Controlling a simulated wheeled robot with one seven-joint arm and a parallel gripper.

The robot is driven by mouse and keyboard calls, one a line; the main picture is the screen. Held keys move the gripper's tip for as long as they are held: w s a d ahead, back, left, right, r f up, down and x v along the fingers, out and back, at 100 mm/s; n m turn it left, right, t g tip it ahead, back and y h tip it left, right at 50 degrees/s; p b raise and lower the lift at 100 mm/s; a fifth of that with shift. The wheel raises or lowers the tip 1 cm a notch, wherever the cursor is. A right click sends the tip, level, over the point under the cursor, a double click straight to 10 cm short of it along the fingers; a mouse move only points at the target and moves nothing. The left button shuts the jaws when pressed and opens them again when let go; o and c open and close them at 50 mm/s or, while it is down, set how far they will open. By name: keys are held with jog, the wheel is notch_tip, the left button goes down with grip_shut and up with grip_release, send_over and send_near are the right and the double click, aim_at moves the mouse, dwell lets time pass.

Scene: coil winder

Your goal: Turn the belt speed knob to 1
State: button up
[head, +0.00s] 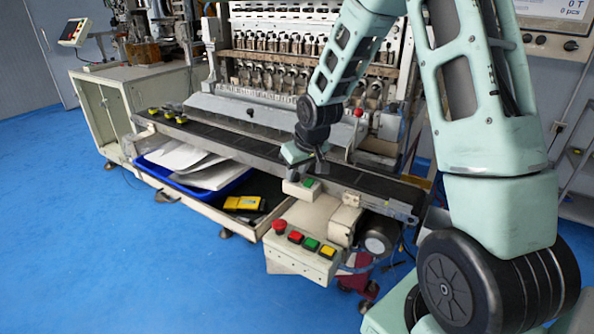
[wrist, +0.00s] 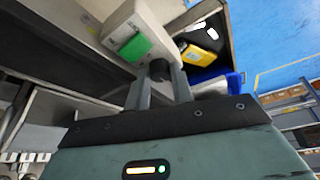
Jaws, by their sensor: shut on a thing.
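In the head view my gripper (head: 307,168) reaches down to the same control box (head: 299,190) at the front edge of the conveyor belt. The knob is largely hidden there behind the gripper. I cannot read any scale or pointer, so its setting cannot be told.
The dark conveyor belt (head: 240,147) runs along the front of the winder. Below it are a blue tray (head: 233,184) with white sheets and a yellow device (head: 243,203). A button panel (head: 302,247) with a red emergency stop (head: 279,227) stands in front. Blue floor is clear at left.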

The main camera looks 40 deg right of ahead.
jog(key=o, duration=1)
jog(key=shift+d, duration=0.15)
jog(key=shift+r, duration=0.1)
